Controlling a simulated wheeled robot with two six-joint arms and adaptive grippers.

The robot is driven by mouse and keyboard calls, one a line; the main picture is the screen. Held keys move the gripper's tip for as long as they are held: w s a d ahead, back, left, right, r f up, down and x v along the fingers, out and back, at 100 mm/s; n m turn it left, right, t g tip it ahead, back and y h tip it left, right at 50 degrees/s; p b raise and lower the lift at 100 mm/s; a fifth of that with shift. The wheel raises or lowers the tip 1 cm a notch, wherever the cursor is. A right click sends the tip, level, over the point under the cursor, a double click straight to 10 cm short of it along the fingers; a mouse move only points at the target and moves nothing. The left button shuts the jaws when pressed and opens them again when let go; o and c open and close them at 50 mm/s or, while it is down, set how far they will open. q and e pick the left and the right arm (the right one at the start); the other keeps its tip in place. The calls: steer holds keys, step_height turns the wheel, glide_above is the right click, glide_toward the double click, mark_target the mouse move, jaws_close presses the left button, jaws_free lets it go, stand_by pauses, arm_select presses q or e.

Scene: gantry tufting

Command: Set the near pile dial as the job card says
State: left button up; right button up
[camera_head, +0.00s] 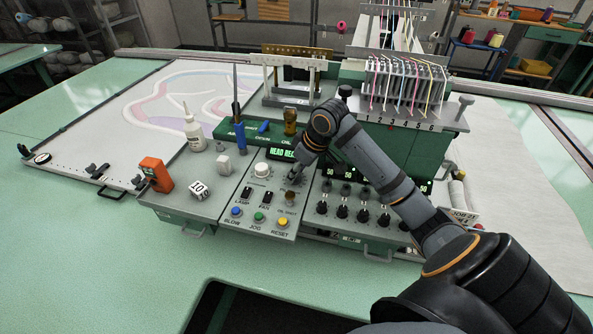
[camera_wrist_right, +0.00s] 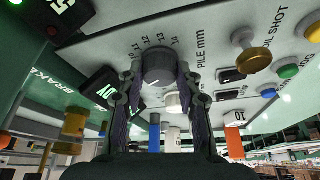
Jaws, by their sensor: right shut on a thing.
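My right gripper (camera_head: 293,176) reaches down onto the control panel (camera_head: 237,212) of the green machine. In the right wrist view my right gripper (camera_wrist_right: 158,95) is shut on a round grey dial (camera_wrist_right: 158,63), one finger on each side. Printed beside this dial are "PILE mm" and numbers from about 10 to 14. A pale mark shows on the dial, but its exact setting is hard to read. The arm and gripper hide the dial in the head view. My left gripper is not in view.
A white knob (camera_head: 262,170) is left of my gripper. Blue, green and yellow buttons (camera_head: 283,222) line the panel's front. A brass oil-shot plunger (camera_wrist_right: 254,60) stands near the dial. Several black knobs (camera_head: 342,211) lie to the right; an orange tool (camera_head: 155,173) and white block (camera_head: 199,190) to the left.

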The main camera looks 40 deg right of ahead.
steer(key=shift+r+m+p, duration=0.2)
steer(key=shift+m+p, duration=0.1)
steer(key=shift+p, duration=0.4)
steer(key=m+h+p, duration=0.1)
steer(key=m+p, duration=0.1)
steer(key=p, duration=0.1)
steer(key=m+h+p, duration=0.1)
steer(key=m+p, duration=0.1)
steer(key=p, duration=0.1)
steer(key=m+h+p, duration=0.1)
steer(key=m+p, duration=0.2)
steer(key=shift+a+r+p, duration=0.15)
steer(key=shift+a+p, duration=0.15)
steer(key=shift+p, duration=0.1)
steer(key=shift+m+h+p, duration=0.3)
steer(key=shift+m+p, duration=0.6)
steer(key=shift+p, duration=0.1)
steer(key=shift+f+m+h+p, duration=0.3)
steer(key=shift+m+p, duration=0.2)
steer(key=shift+m, duration=0.1)
steer(key=o, duration=1.1)
steer(key=shift+o, duration=0.2)
